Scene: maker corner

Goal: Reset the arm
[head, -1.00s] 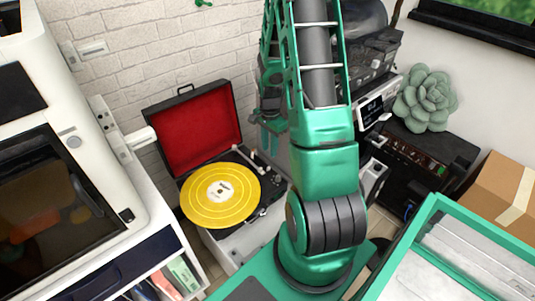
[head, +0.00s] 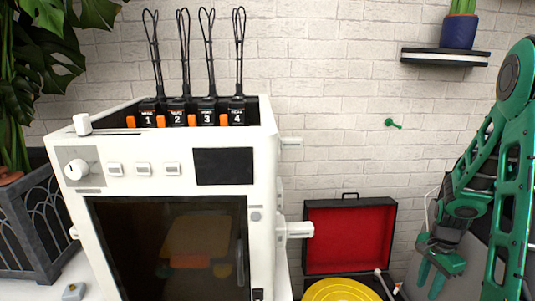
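My green arm (head: 512,180) is at the right edge of the head view, folded with its upper elbow joint high. My gripper (head: 431,282) hangs from it with its green fingers pointing down, to the right of the open record player case. Nothing shows between the fingers. They are small and partly overlap in this view, so I cannot tell how far apart they are. The lower part of my arm is out of the frame.
A white machine (head: 180,190) with a dark door and several numbered black cartridges fills the left. The red-lined record player (head: 349,238) with a yellow record (head: 341,291) stands beside it. A wall shelf (head: 444,58) holds a blue pot (head: 460,31). A plant (head: 40,50) is far left.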

